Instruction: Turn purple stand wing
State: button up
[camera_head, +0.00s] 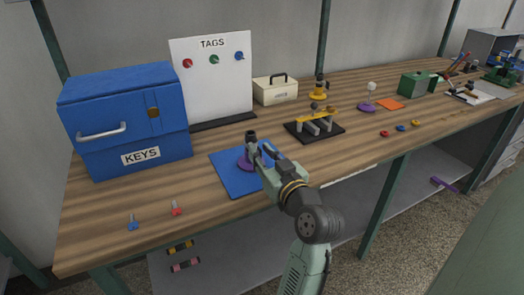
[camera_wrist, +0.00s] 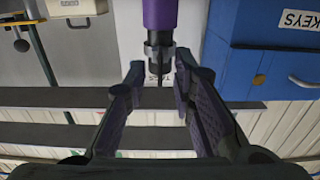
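A purple stand (camera_head: 245,162) is on the blue mat at the bench's front, partly hidden by my gripper. Its dark upper end (camera_head: 251,135) shows just beyond the fingertips. In the wrist view a purple post (camera_wrist: 160,14) comes in from the top, with a grey and black fitting (camera_wrist: 160,44) at its end. My gripper (camera_head: 262,150) is over the mat; in the wrist view (camera_wrist: 159,80) its fingers are apart, one on each side of the fitting's line, with nothing visibly clamped. I cannot make out the wing clearly.
The blue mat (camera_head: 226,181) lies right of the blue KEYS box (camera_head: 125,130). A TAGS board (camera_head: 211,90) stands behind. Another purple-based stand (camera_head: 367,107) with a pale round top stands farther right. A black rack (camera_head: 315,130) is right of my gripper.

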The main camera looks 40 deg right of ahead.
jog(key=shift+c, duration=0.3)
grip_shut()
dwell(0.3)
